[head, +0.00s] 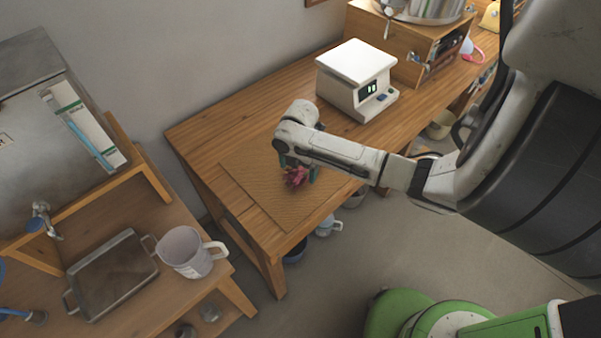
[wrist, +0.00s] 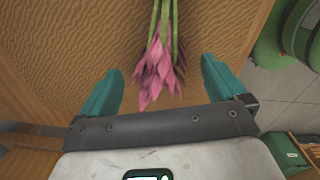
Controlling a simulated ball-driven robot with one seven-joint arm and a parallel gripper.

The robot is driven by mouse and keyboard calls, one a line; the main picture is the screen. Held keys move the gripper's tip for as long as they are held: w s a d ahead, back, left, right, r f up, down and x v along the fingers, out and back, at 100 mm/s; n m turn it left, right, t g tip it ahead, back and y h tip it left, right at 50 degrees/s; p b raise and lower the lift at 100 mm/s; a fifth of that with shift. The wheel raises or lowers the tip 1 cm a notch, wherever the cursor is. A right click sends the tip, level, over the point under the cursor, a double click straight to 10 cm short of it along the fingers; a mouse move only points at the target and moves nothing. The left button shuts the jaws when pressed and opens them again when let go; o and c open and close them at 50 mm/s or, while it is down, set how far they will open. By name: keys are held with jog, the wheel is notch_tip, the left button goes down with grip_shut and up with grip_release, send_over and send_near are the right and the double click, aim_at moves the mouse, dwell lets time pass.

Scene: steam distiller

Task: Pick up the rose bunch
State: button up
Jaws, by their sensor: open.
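The rose bunch (wrist: 160,72) has pink blooms and green stems. In the wrist view its blooms lie between my two teal fingers and its stems run toward the top edge. In the head view the rose bunch (head: 294,177) lies on the mat, partly hidden by my gripper (head: 298,172). My gripper is open, with a finger on each side of the blooms in the wrist view (wrist: 162,88). A gap shows between each finger and the blooms, and I cannot tell how far above the mat the fingertips are.
The ribbed mat (head: 240,170) lies on the wooden table (head: 215,125). A white scale (head: 357,80) stands behind my gripper to the right. On the lower left bench are a white mug (head: 186,252) and a metal tray (head: 112,272). The mat's left part is clear.

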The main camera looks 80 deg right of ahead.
jog(key=shift+f, duration=1.4)
jog(key=c, duration=1.1)
